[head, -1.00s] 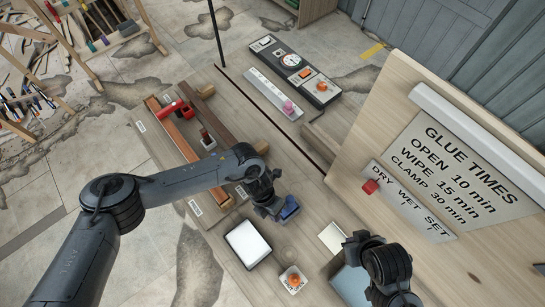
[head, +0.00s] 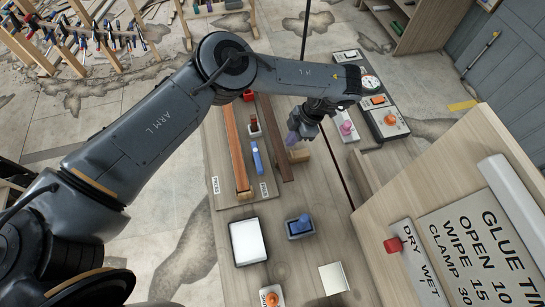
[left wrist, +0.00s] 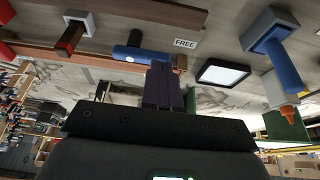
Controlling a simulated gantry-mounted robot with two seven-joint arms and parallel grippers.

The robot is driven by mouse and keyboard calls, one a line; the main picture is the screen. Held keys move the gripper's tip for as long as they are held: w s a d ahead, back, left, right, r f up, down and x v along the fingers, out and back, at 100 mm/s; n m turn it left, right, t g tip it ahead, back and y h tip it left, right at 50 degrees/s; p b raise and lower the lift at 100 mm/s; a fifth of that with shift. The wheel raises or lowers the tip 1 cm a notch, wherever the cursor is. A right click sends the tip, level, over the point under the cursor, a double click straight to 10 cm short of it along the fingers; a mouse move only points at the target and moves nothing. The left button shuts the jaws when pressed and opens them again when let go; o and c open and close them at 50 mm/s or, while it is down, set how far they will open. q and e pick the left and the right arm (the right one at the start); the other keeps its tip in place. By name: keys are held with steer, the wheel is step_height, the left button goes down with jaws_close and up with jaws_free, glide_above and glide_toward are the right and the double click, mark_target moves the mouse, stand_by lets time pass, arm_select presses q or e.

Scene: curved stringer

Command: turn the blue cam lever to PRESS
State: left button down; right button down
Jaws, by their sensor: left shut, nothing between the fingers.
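The blue lever (head: 256,158) lies on the wooden board between two long rails. In the left wrist view, the blue lever (left wrist: 140,54) shows just beyond my fingers, pointing toward a white label reading FREE (left wrist: 186,43). That label is small in the head view (head: 263,190). My right gripper is out of view.
A blue-handled piece in a grey block (head: 299,228), a white-topped tray (head: 247,242) and an orange knob (head: 271,298) stand nearer. A red-handled block (head: 253,125) is beside the lever. A control panel (head: 382,110) is far right; a sign board (head: 470,220) rises at right.

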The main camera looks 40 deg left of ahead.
mark_target(257, 157)
arm_select(q)
steer(key=p+x, duration=0.1)
steer(key=x, duration=0.8)
steer(key=shift+s+f, duration=0.1)
steer(key=shift+f, duration=0.05)
steer(key=shift+s+a+f+p, duration=0.15)
steer(key=shift+s+a+p, duration=0.5)
steer(key=shift+s, duration=0.2)
steer(key=shift+s+a+f+p, duration=0.15)
steer(key=shift+s+a+p, duration=0.5)
steer(key=shift+s, duration=0.2)
